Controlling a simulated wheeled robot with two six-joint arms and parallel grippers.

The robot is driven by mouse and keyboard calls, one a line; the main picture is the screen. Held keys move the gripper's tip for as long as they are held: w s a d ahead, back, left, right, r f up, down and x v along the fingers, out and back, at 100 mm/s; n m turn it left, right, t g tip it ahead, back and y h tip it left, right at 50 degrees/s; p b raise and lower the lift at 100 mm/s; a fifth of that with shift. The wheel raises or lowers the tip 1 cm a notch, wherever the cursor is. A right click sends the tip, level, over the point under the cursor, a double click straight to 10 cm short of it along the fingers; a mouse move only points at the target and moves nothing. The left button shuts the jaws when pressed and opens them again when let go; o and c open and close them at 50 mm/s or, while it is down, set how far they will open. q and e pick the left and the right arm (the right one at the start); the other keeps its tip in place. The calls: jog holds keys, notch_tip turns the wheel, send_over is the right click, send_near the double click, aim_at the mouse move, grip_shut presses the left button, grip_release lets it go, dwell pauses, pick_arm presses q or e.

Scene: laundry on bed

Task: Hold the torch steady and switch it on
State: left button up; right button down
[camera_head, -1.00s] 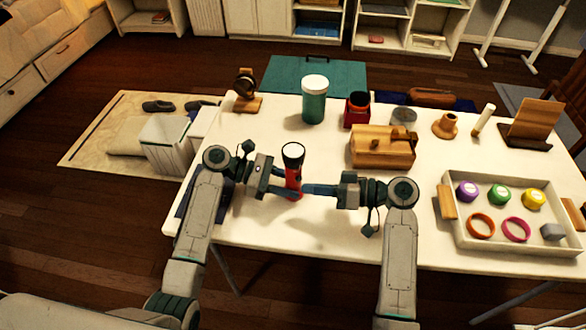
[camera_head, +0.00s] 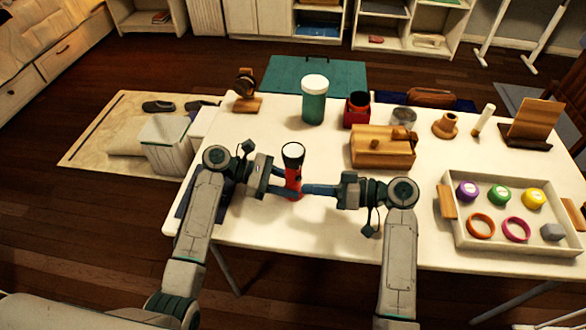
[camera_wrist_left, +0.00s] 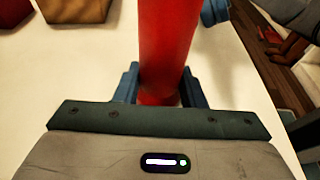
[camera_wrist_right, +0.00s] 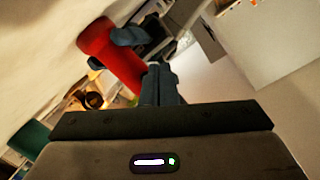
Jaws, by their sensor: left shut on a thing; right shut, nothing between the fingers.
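The red torch (camera_head: 294,182) stands upright at the near left of the white table, its dark head with a pale lens (camera_head: 293,151) facing up. I cannot tell whether the lens is lit. My left gripper (camera_head: 281,189) is shut on the torch's body from the left; the body also shows between its fingers in the left wrist view (camera_wrist_left: 168,45). My right gripper (camera_head: 306,189) is shut and empty, its tips at the torch's right side. In the right wrist view the torch (camera_wrist_right: 112,52) lies just beyond the closed fingers (camera_wrist_right: 158,72); contact is unclear.
A wooden box (camera_head: 378,150) stands behind my right gripper. A green jar (camera_head: 313,104) and a red jar (camera_head: 357,108) stand farther back. A tray (camera_head: 470,242) with coloured discs and rings lies at the right. The table's front middle is clear.

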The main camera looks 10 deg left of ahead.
pick_arm(q)
jog(key=shift+f, duration=0.1)
pick_arm(e)
jog(key=shift+w+a, duration=0.1)
jog(key=shift+w, duration=0.05)
dwell(0.4)
jog(key=shift+w+a, duration=0.2)
jog(key=shift+w, duration=0.1)
jog(key=shift+w+a, duration=0.15)
dwell(0.6)
jog(key=shift+s+d, duration=0.45)
jog(key=shift+s, duration=0.1)
jog(key=shift+s+d, duration=2)
jog(key=shift+s, duration=0.25)
